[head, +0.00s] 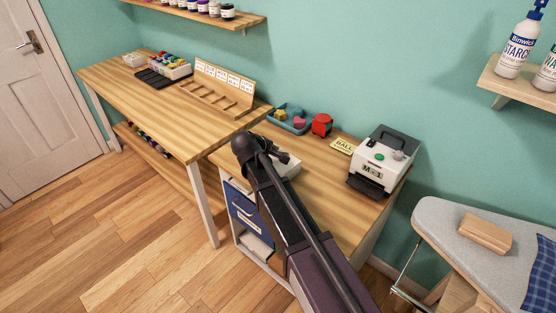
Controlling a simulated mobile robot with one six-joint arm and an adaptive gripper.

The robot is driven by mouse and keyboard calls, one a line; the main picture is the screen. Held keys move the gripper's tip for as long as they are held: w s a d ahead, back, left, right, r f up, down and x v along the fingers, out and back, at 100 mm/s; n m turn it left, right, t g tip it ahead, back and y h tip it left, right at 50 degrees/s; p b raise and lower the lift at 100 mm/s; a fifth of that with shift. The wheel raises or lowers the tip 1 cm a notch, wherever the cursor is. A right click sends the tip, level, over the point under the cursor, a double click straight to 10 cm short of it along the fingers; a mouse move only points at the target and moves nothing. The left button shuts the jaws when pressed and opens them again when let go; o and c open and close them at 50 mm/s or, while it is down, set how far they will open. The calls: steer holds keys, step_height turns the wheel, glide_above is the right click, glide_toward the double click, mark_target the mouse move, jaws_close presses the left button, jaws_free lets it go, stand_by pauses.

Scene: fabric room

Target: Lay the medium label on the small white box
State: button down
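My arm reaches over the lower wooden desk (325,187), and my gripper (285,156) is at its far end, small and dark, partly hidden by my arm. A white object (292,166) lies just below and beside the gripper. Its shape is partly covered, and I cannot tell whether the gripper touches it. A small white box (134,60) stands at the far left of the longer table. A wooden rack (212,97) there carries several white cards (225,77) along its back. Their print is too small to read, so I cannot pick out the medium label.
A white machine marked M-1 (382,162), a yellow card (343,146), a red object (321,125) and a blue tray (303,124) stand on the desk. An ironing board (450,225) is at right.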

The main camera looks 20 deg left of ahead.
steer(key=c, duration=1.4)
jaws_free()
steer(key=c, duration=1)
jaws_free()
steer(key=shift+o, duration=0.2)
steer(key=p+v, duration=0.5)
steer(key=v, duration=0.3)
